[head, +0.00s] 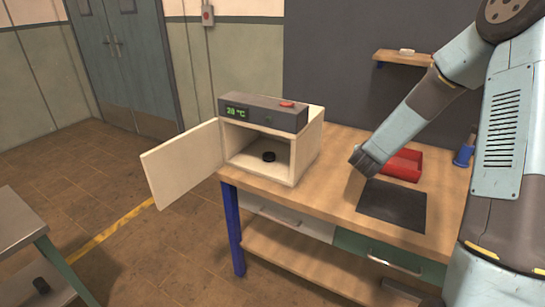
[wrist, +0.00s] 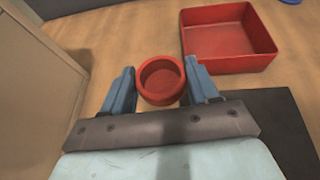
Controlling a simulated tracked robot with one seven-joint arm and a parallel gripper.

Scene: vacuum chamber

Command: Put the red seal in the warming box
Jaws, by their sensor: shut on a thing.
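The red seal (wrist: 162,82), a small round ring with a hollow middle, sits between the two blue fingers of my gripper (wrist: 160,68) in the wrist view. My gripper is shut on it. In the head view my gripper (head: 360,162) hangs over the bench, right of the warming box, and the seal cannot be made out there. The warming box (head: 308,150) stands on the bench with its door (head: 182,163) swung open to the left. Its display reads about 20 °C.
A red tray (head: 404,165) lies just right of my gripper; it looks empty in the wrist view (wrist: 229,40). A dark mat (head: 392,205) lies in front of it on the wooden bench (head: 335,190). A blue object (head: 463,156) stands at the right. A wall shelf (head: 400,58) is behind.

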